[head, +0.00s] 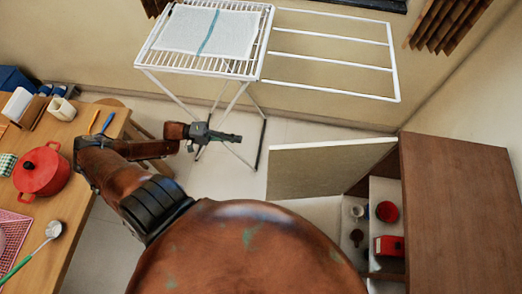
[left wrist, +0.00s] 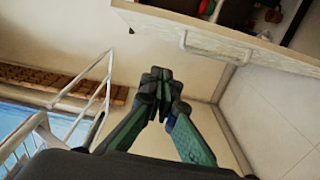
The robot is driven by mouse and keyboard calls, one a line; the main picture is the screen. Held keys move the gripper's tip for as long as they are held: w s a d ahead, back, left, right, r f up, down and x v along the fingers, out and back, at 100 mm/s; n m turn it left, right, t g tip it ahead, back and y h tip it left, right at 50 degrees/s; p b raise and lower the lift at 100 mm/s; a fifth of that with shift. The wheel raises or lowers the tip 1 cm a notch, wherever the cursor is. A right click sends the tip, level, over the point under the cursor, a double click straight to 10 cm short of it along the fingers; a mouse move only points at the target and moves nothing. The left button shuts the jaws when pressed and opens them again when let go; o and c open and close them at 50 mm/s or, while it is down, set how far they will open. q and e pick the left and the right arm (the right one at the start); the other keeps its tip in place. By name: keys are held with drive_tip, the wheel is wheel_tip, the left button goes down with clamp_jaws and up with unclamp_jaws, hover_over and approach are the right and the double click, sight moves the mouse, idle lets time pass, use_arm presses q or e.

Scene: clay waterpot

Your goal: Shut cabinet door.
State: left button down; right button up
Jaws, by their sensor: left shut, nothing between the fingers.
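The wooden cabinet (head: 465,210) stands at the right in the head view. Its pale door (head: 325,168) is swung wide open to the left, leaving the shelves exposed. My left gripper (head: 236,137) is shut and empty, to the left of the door and apart from it. In the left wrist view, the shut fingers (left wrist: 160,76) show in the middle, and the door (left wrist: 265,52) with its bar handle (left wrist: 225,50) is above and right of them. My right gripper does not show.
A white drying rack (head: 205,65) with a cloth stands at the back wall. A table (head: 60,215) at the left holds a red pot (head: 40,172) and other kitchen things. Red items (head: 388,245) sit inside the cabinet. Floor between the rack and door is clear.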

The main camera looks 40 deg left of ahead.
use_arm(q)
drive_tip(key=w+d, duration=0.2)
drive_tip(key=d, duration=0.9)
drive_tip(key=shift+d+r+b, duration=0.35)
drive_tip(key=shift+b, duration=0.05)
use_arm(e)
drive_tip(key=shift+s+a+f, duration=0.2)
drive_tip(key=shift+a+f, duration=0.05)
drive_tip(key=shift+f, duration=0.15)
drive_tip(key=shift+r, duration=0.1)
